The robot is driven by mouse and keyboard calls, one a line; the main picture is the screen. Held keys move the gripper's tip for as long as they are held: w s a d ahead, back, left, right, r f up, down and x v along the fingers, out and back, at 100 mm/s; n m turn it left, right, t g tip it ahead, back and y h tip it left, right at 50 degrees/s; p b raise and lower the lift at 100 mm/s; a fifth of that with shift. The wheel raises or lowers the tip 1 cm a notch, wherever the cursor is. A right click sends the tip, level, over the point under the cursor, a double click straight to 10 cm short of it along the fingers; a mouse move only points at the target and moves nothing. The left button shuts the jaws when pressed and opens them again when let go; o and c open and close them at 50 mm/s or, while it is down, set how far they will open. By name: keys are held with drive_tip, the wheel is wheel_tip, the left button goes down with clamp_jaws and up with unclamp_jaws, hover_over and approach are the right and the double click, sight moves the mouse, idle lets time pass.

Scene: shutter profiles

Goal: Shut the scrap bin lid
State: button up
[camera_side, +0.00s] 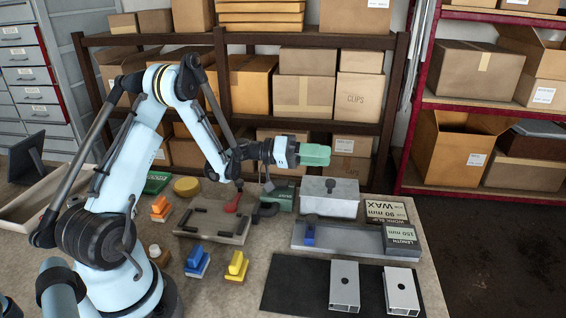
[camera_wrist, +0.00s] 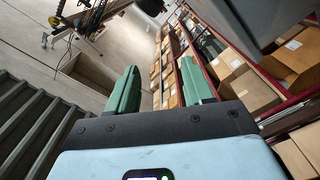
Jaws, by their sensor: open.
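A pale grey metal box (camera_side: 330,203) stands at the back right of the bench in the side view and looks like the scrap bin. The bin is not visible there.
A dark mat (camera_side: 295,285) holds two metal profiles. A fixture plate (camera_side: 212,223) and coloured blocks stand left. Shelves with cartons (camera_side: 305,95) stand behind.

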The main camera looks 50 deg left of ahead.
drive_tip(key=v, duration=1.1)
drive_tip(key=shift+w+d+r, duration=0.15)
drive_tip(key=shift+w+d, duration=0.05)
drive_tip(key=shift+d, duration=0.1)
drive_tip(key=s+d+r+g+y, duration=0.1)
drive_tip(key=s+d+g+y, duration=0.2)
drive_tip(key=d, duration=0.4)
drive_tip(key=s+d+r+g+y, duration=0.1)
drive_tip(key=d+r+g+y, duration=0.1)
drive_tip(key=d+g+y, duration=0.45)
drive_tip(key=s+d+m+t+y, duration=0.1)
drive_tip(key=s+d+t+y, duration=0.1)
drive_tip(key=s, duration=0.5)
drive_tip(key=shift+s+t+y, duration=0.35)
drive_tip(key=shift+t+y, duration=0.3)
drive_tip(key=shift+t, duration=0.3)
drive_tip(key=shift+r, duration=0.1)
